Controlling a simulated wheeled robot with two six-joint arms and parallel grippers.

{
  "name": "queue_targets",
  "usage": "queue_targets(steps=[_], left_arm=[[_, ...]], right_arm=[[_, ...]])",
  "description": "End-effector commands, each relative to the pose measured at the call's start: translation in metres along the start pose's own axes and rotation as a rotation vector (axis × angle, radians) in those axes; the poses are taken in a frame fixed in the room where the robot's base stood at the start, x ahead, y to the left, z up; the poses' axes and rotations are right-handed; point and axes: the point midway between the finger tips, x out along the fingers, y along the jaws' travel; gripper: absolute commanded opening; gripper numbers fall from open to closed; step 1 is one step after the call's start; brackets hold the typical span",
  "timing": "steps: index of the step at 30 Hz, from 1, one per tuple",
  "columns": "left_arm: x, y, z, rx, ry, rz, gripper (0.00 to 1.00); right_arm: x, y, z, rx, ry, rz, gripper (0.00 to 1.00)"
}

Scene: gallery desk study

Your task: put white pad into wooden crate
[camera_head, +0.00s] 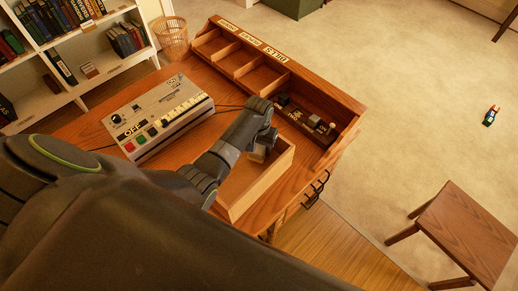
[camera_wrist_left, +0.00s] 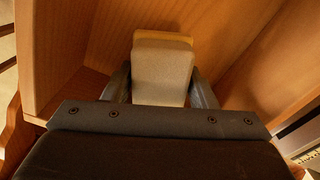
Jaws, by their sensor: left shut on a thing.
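My left gripper (camera_head: 262,148) points down over the wooden crate (camera_head: 262,184), which stands on the desk near its front edge. It is shut on the white pad (camera_wrist_left: 162,75), a pale block with a yellowish layer at its far edge. A finger shows on each side of the pad in the left wrist view. The pad (camera_head: 258,154) is partly hidden by the gripper in the head view. The crate's wooden walls (camera_wrist_left: 55,50) surround the pad in the wrist view. I cannot tell whether the pad touches the crate floor. My right gripper is not in view.
A grey control box (camera_head: 155,115) with coloured buttons lies left on the desk (camera_head: 90,125). A compartmented organizer (camera_head: 240,62) runs along the back, with a dark device (camera_head: 300,118) at its right. A stool (camera_head: 465,235) stands at lower right.

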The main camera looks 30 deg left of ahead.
Motion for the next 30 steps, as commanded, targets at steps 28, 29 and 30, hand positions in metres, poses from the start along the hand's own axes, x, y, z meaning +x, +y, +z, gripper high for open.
queue_targets(steps=[28, 29, 30], left_arm=[[0.021, 0.0, 0.0, 0.001, 0.0, 0.0, 0.74], [0.021, 0.0, 0.0, 0.001, 0.0, 0.0, 0.74], [0.02, 0.0, 0.0, 0.001, 0.001, 0.0, 0.74]], right_arm=[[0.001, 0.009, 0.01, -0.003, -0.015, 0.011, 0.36], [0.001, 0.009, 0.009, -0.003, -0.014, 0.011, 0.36], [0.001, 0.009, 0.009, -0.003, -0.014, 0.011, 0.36]])
